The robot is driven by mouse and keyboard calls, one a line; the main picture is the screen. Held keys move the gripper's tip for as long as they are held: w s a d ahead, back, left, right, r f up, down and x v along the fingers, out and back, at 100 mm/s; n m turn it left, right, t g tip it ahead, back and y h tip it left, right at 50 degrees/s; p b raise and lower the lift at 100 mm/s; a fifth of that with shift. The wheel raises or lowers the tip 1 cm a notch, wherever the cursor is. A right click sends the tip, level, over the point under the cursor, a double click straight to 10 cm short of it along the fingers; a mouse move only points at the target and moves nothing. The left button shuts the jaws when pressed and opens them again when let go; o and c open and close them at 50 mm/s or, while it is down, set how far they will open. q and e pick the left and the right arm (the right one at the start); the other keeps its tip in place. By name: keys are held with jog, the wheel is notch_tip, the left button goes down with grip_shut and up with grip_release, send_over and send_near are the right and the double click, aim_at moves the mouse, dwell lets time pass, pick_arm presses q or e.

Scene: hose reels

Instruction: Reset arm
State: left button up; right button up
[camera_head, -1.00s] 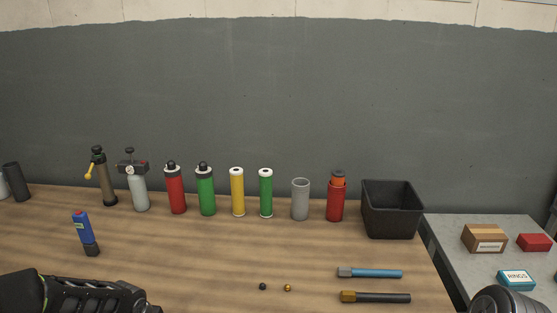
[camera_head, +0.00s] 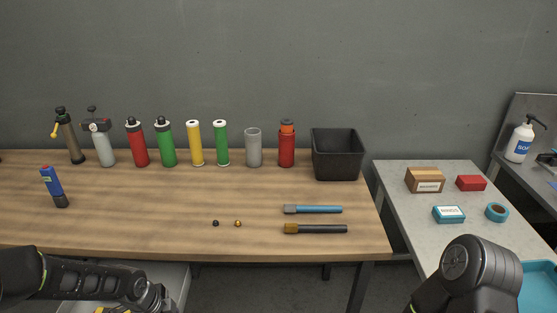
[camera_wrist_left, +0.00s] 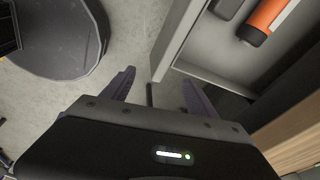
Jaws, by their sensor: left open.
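My left arm reaches in at the lower left of the head view, below the wooden table's front edge; its jaws are not clear there. In the left wrist view my left gripper (camera_wrist_left: 158,92) is open, with two dark fingers apart and nothing between them. It points down over the grey floor, beside an open drawer (camera_wrist_left: 205,72) that holds an orange and black tool (camera_wrist_left: 268,18). My right arm shows at the lower right of the head view as a dark rounded joint; its gripper is out of frame.
The wooden table (camera_head: 130,220) bears a row of bottles and cylinders, a black bin (camera_head: 338,155), a blue-handled tool (camera_head: 315,209) and a black-handled tool (camera_head: 318,229). A grey table (camera_head: 400,200) with small boxes stands to the right. Grey floor (camera_head: 270,290) lies in front.

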pick_arm(q)
jog(key=s+d+f+n+h, duration=0.1)
jog(key=s+d+f+n, duration=0.25)
jog(key=d, duration=0.35)
jog(key=s+d+f+n+g+h, duration=0.1)
jog(key=s+d+f+n, duration=0.25)
jog(key=s+d, duration=0.2)
jog(key=s+d+f+n+h, duration=0.1)
jog(key=s+d+f+n, duration=0.3)
jog(key=d, duration=0.4)
jog(key=s+f+n, duration=0.2)
jog(key=s+n, duration=0.4)
jog(key=shift+d, duration=0.3)
jog(key=shift+c, duration=0.5)
